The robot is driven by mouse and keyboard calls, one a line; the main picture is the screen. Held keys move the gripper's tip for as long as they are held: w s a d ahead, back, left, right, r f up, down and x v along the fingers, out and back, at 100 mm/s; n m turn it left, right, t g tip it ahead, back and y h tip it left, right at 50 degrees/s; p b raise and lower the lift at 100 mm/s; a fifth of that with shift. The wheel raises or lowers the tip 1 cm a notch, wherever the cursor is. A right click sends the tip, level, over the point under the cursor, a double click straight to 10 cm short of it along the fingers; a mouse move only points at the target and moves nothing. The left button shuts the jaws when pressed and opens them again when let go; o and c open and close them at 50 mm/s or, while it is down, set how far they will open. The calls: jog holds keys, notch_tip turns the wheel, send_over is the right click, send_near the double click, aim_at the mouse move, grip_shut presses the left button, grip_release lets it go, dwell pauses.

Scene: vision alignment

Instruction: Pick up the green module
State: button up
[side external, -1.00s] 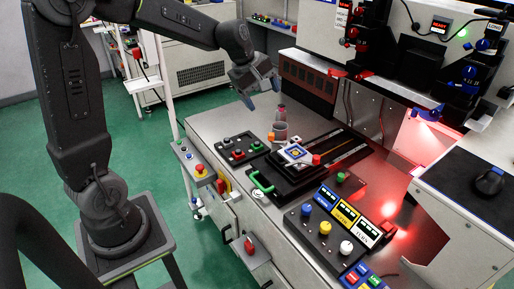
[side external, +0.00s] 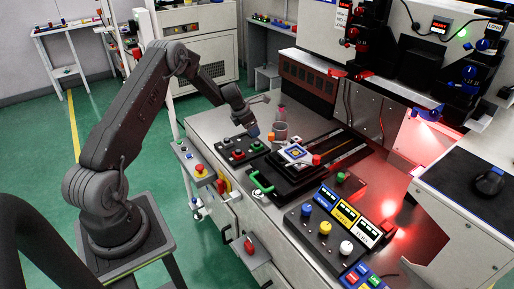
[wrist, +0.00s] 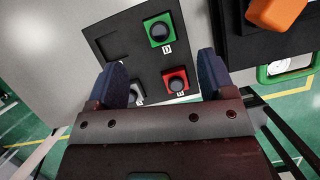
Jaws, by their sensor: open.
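The green module (wrist: 161,29), a green square with a round black knob, sits in a slot of a black tray (wrist: 108,25) in the wrist view. Below it in that tray is a red module (wrist: 175,81), and a pale module (wrist: 137,93) is partly hidden behind my left finger. My gripper (wrist: 163,75) is open and empty above the tray, with the green module ahead of the gap between its fingers.
Right of the tray stands a black fixture with a blue-and-white part (side external: 296,153) and a green handle (side external: 262,183). A grey cup (side external: 280,131) and a pink-topped bottle (side external: 282,114) stand close behind my gripper. The bench left of the cup is bare.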

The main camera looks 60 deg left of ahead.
aim_at(257, 143)
jog(key=x, duration=0.3)
jog(key=shift+f, duration=0.2)
jog(key=shift+s+x, duration=0.15)
jog(key=shift+x, duration=1.2)
jog(key=shift+s+x, duration=0.15)
jog(key=shift+x, duration=1.2)
jog(key=shift+a+f, duration=0.15)
jog(key=c, duration=1.1)
